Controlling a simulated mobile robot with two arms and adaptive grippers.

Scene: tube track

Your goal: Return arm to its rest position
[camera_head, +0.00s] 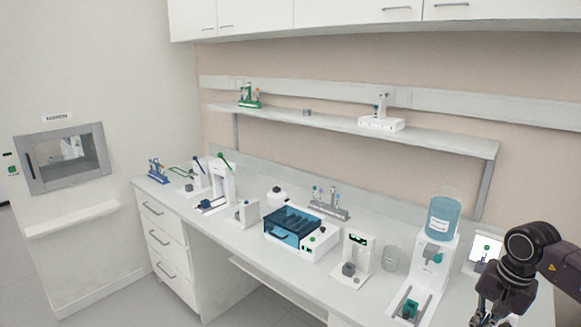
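My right arm (535,262) comes in from the lower right corner, dark grey, bent at a joint over the counter's right end. Its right gripper (488,318) points down at the bottom edge and is cut off by the frame, so its fingertips and anything between them are hidden. It is just right of the white dispenser (434,262) with the blue water jug. My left arm and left gripper are not in view.
The white counter (340,292) carries a blue-lidded box (289,226), a tube rack (329,205), a clear beaker (390,259) and small white devices. A shelf (340,122) runs above. A small screen (485,250) stands close behind my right arm.

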